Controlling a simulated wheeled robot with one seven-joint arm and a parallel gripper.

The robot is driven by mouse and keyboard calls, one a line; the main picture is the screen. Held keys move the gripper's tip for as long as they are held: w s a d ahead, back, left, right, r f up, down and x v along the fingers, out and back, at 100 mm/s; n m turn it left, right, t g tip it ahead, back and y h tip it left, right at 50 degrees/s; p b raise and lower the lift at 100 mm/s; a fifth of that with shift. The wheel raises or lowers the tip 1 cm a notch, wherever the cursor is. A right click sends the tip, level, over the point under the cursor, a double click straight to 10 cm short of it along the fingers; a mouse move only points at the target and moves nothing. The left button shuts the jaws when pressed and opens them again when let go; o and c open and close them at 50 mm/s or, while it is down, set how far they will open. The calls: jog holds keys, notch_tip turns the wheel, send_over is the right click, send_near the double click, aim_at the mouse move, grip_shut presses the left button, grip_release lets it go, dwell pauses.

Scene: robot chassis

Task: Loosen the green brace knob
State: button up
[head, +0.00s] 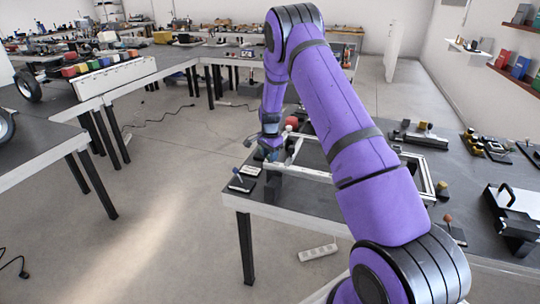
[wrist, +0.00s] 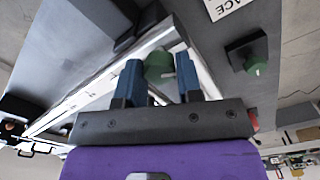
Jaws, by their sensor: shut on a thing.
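A green knob (wrist: 158,66) sits on the pale metal frame in the wrist view, between the tips of my two blue fingers. My gripper (wrist: 160,72) is shut on this knob, and the fingers hide part of its sides. A second green knob (wrist: 255,63) stands on a dark square base to the right, apart from my gripper. In the head view my gripper (head: 268,147) is low at the left corner of the frame (head: 300,172), and the knob it holds cannot be made out there.
The frame lies on a dark table (head: 300,209). A red ball-shaped thing (head: 292,122) is just beyond my gripper. A blue-topped part (head: 237,172) stands near the table's left edge. A white label (wrist: 228,7) reading "ACE" is partly cut off. Several tools lie at the right.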

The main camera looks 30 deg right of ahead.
jog(key=n, duration=0.4)
jog(key=shift+n, duration=0.3)
jog(key=n, duration=0.4)
jog(key=shift+n, duration=0.3)
jog(key=n, duration=0.4)
jog(key=shift+n, duration=0.3)
jog(key=n, duration=0.4)
jog(key=shift+n, duration=0.4)
jog(key=o, duration=0.9)
jog(key=shift+o, duration=0.2)
notch_tip(320, 180, up, 11)
